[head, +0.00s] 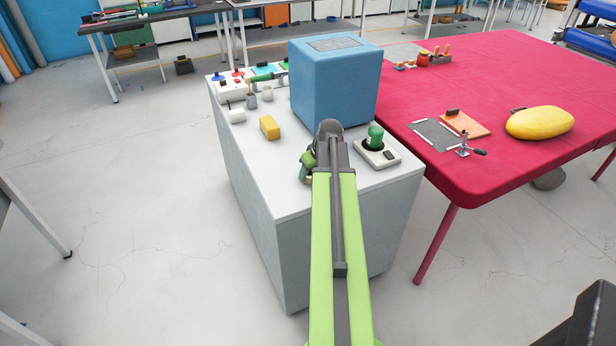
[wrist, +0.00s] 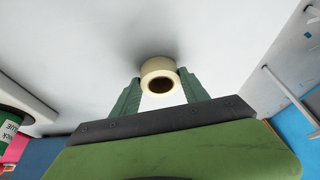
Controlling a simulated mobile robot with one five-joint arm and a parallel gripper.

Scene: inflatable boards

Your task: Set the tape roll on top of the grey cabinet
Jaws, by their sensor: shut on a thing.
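The tape roll (wrist: 160,67) is cream-coloured with a dark core. It is between the two green fingers of my gripper (wrist: 161,86) in the wrist view, and they are shut on it. The grey cabinet (head: 285,190) has a pale top, and my gripper (head: 309,166) is over the front part of that top in the head view.
A blue box (head: 335,85) stands behind my gripper on the cabinet. A yellow block (head: 270,128) is to the left, and a white device with a green bottle (head: 375,136) is to the right. A red table (head: 480,90) adjoins on the right. The front-left top is clear.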

